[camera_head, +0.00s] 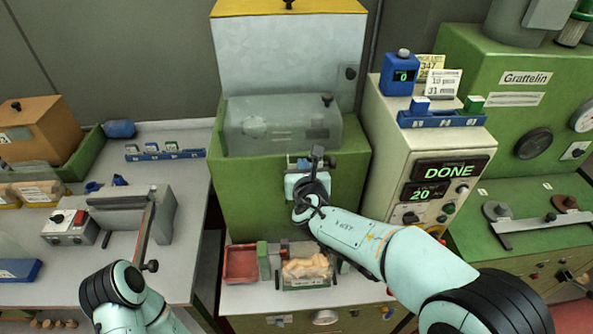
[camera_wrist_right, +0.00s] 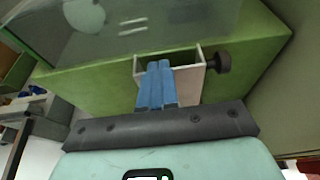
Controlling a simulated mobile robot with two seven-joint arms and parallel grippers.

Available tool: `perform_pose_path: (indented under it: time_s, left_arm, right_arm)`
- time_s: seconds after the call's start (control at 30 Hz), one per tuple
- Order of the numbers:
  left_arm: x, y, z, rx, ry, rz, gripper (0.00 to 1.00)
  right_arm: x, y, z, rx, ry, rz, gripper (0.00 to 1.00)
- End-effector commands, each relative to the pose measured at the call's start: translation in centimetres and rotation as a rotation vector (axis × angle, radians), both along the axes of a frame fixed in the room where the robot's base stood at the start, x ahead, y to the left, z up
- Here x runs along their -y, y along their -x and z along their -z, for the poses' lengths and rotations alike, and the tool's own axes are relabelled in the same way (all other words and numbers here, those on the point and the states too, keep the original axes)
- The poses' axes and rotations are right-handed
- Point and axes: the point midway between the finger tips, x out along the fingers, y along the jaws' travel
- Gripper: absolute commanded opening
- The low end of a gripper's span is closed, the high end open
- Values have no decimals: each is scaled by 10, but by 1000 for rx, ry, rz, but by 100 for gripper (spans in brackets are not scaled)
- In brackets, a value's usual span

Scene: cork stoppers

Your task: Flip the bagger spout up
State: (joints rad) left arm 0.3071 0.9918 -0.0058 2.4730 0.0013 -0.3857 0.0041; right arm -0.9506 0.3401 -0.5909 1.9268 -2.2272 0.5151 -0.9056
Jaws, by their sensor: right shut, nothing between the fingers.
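The bagger is a green machine (camera_head: 236,195) with a clear hopper cover on top. Its spout is a pale open-topped trough (camera_wrist_right: 188,82) on the green front, with a dark knob (camera_wrist_right: 218,62) on its right side in the wrist view. In the head view the knob's dark lever (camera_head: 317,156) stands up beside my gripper. My right gripper (camera_wrist_right: 158,80) is shut and empty, its blue fingers reaching to the trough's opening; I cannot tell if they touch it. In the head view the right gripper (camera_head: 300,166) partly hides the spout. My left arm shows at bottom left, its gripper out of view.
A clear bag of corks (camera_head: 306,268) sits below the spout, beside a red tray (camera_head: 241,264). A cream counter box (camera_head: 425,140) reading DONE and 20 stands close on the right. A sealer (camera_head: 122,215) stands on the left table.

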Motion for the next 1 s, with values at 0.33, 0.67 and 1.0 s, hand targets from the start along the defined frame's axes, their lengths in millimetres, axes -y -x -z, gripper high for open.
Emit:
perform_pose_path:
  time_s: [0.33,0.67,1.0]
  left_arm:
    - [0,1,1,-1,0,0,57]
    - [0,1,0,-1,0,0,57]
    - [0,2,2,-2,0,0,57]
  right_arm:
    - [5,-4,-5,10,0,3,0]
    - [5,-3,-7,14,0,6,0]
    - [3,55,-23,7,-8,-2,0]
